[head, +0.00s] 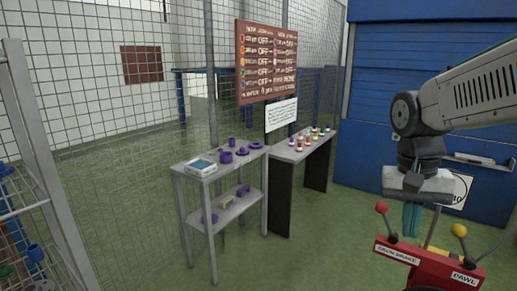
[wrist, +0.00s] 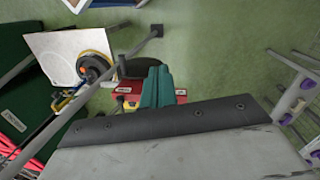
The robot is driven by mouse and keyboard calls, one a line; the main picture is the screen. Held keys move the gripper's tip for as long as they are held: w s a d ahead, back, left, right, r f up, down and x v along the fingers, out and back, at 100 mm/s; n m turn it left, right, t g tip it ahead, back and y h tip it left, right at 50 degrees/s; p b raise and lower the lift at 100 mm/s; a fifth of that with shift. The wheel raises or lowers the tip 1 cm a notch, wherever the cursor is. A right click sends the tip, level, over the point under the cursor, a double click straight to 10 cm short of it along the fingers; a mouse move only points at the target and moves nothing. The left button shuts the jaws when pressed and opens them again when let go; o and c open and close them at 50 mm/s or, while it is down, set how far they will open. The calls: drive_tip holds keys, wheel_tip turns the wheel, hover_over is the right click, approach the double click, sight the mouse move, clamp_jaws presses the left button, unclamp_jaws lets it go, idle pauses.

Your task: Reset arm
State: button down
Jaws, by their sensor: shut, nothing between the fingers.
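My arm reaches in from the right edge of the head view. My gripper (head: 411,220) points down, its teal fingers together and empty. It appears above or behind a red control box (head: 428,268) labelled DRUM BRAKE and PAWL; the exact gap is unclear. A red-knobbed lever (head: 381,208) stands left of the fingers and a yellow-knobbed lever (head: 459,230) right of them. In the wrist view, the closed fingers of my gripper (wrist: 157,86) overlap part of the red box (wrist: 128,101).
A grey two-tier shelf (head: 216,175) holds purple parts and a white-blue box (head: 201,166). A bench (head: 300,149) with small bottles stands behind it. A mesh fence (head: 100,120) runs along the left. Green floor (head: 310,255) is open between shelf and red box.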

drive_tip(key=s+a+n+t, duration=0.1)
drive_tip(key=s+n, duration=0.1)
drive_tip(key=s, duration=0.5)
drive_tip(key=s+a+f+n+t, duration=0.1)
drive_tip(key=s+n, duration=0.2)
drive_tip(key=s, duration=0.4)
drive_tip(key=shift+s+f+t+y, duration=0.2)
drive_tip(key=shift+s+t+y, duration=0.1)
drive_tip(key=shift+s+y, duration=0.1)
